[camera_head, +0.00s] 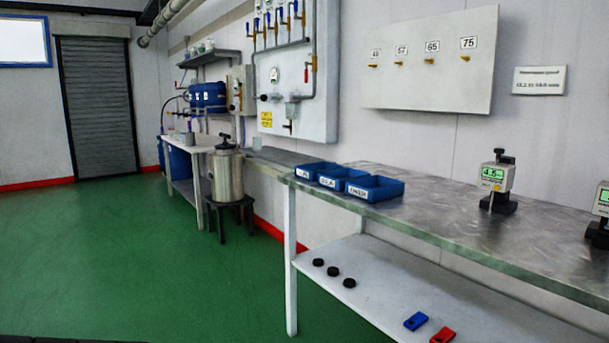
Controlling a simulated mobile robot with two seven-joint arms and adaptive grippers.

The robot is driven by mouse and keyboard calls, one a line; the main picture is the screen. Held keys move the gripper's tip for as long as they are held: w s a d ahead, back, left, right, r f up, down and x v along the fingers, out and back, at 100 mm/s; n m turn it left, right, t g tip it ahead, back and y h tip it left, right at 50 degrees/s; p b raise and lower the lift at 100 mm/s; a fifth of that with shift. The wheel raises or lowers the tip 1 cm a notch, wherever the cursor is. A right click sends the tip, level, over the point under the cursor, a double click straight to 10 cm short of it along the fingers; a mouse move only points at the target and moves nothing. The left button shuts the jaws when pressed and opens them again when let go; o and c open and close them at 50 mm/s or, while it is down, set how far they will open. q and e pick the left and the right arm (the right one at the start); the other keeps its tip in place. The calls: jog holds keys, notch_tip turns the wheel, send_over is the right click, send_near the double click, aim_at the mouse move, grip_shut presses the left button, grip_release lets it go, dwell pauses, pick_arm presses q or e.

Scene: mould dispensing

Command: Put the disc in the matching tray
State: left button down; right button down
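Three small black discs lie in a row on the white lower shelf: a left one (318,262), a middle one (333,271) and a right one (349,283). Three blue trays stand side by side on the metal bench top: a left tray (305,174), a middle tray (327,182) and a right tray (358,192). Each has a white label on its front, too small to read surely. The tray insides are only partly visible, and no disc shows in them. Neither of my grippers is in view.
A gauge with a green display (496,178) stands on the bench (430,205); another gauge (598,215) is cut off at the right edge. A blue piece (416,321) and a red piece (442,335) lie on the lower shelf (385,290). A steel pot (226,177) stands left. Green floor is clear.

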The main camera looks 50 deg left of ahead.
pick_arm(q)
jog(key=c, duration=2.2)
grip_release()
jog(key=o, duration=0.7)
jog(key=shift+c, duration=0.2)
